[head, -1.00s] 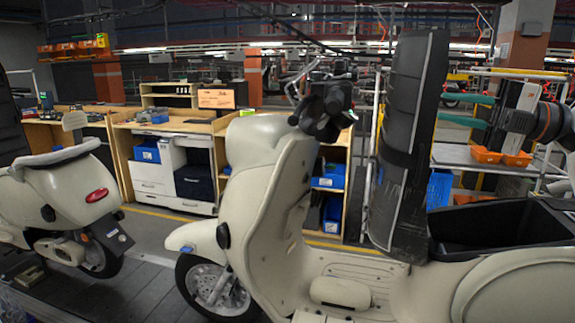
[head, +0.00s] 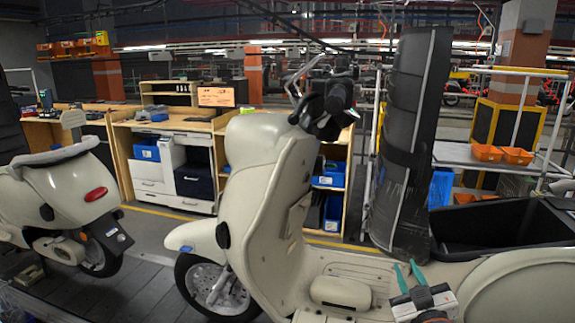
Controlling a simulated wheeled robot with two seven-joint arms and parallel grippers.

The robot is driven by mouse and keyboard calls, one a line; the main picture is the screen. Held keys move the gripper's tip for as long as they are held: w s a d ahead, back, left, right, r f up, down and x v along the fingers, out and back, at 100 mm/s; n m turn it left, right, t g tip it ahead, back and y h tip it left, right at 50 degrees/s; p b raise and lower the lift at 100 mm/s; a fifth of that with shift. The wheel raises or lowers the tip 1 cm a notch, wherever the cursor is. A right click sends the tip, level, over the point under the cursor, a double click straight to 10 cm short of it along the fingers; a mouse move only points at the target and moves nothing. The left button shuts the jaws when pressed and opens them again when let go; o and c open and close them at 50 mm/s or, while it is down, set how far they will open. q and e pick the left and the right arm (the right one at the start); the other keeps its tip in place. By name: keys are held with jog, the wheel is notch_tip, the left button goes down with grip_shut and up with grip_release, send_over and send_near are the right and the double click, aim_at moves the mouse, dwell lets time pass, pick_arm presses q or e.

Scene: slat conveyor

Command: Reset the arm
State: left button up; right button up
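My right gripper (head: 405,264) shows low in the head view, right of centre. Its two green fingers point up and stand apart with nothing between them. Its white body (head: 444,298) is in front of the cream scooter's rear body. My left gripper is not in view. The cream scooter (head: 262,180) fills the middle and right. A tall black padded panel, which looks like its raised seat (head: 408,130), stands upright at the front edge of the open black compartment (head: 490,228).
A second cream scooter (head: 62,190) stands at the left on the dark slat conveyor (head: 150,285). Behind are wooden workbenches (head: 170,126) with blue bins, and a grey table (head: 455,154) with orange trays (head: 487,153).

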jog(key=s+f+m+g+h, duration=0.25)
jog(key=s+f+g, duration=0.55)
jog(key=s+f, duration=0.65)
jog(key=s+a+f+g+y, duration=0.15)
jog(key=s+f+g, duration=0.25)
jog(key=s, duration=0.5)
jog(key=s+a+f+g+y, duration=0.1)
jog(key=s+a+f+g, duration=0.3)
jog(key=s, duration=0.5)
notch_tip(320, 180, down, 27)
jog(key=s+d+g, duration=0.1)
jog(key=s+d+f+g, duration=0.1)
jog(key=s+d+f, duration=0.2)
jog(key=s+f, duration=1.3)
jog(key=shift+s+d+g, duration=0.15)
jog(key=shift+s+g, duration=0.1)
jog(key=shift+g, duration=0.05)
jog(key=shift+f+n, duration=0.1)
jog(key=shift+n, duration=0.15)
